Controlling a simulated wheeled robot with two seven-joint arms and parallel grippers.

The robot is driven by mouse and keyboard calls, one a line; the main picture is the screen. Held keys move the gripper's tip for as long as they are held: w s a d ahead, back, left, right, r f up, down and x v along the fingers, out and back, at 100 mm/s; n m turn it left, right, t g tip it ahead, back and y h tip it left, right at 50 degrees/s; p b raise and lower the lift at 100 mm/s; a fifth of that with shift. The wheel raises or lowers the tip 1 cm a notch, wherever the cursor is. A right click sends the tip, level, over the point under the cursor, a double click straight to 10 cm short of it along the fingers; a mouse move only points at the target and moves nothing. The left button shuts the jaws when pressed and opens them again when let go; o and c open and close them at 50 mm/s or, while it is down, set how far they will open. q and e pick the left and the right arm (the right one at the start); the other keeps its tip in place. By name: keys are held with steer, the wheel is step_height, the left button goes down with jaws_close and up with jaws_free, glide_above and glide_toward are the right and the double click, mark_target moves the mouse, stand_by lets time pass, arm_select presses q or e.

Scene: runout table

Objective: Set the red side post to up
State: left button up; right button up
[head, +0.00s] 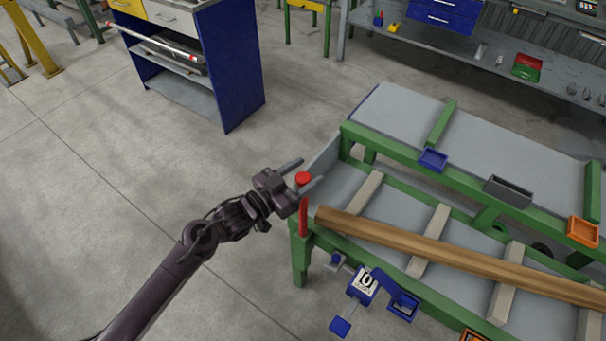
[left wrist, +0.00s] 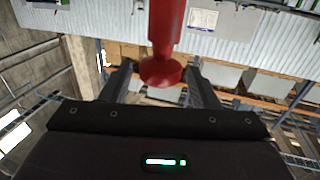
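The red side post (head: 303,217) stands at the left corner of the green-framed runout table (head: 313,237). It looks roughly upright, with a round red knob (head: 303,178) in line above it. My left gripper (head: 306,172) is open around the knob, one finger on each side, and the near finger crosses in front of the post. In the left wrist view the post's red knob (left wrist: 162,70) lies between the spread fingers, with a gap on both sides. Whether a finger touches it I cannot tell. My right gripper is not in view.
A long wooden beam (head: 450,258) lies across the table's pale slats, its end close to the post. A blue bracket with a "0" label (head: 365,283) sits below the near edge. A blue cabinet (head: 233,65) stands behind. The floor at left is clear.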

arm_select(q)
steer(key=shift+f, duration=0.1)
steer(key=shift+s+a+f, duration=0.15)
steer(key=shift+s+a, duration=0.15)
steer(key=shift+a, duration=0.05)
steer(key=b+v, duration=0.1)
steer(key=v, duration=0.6)
steer(key=shift+b, duration=0.35)
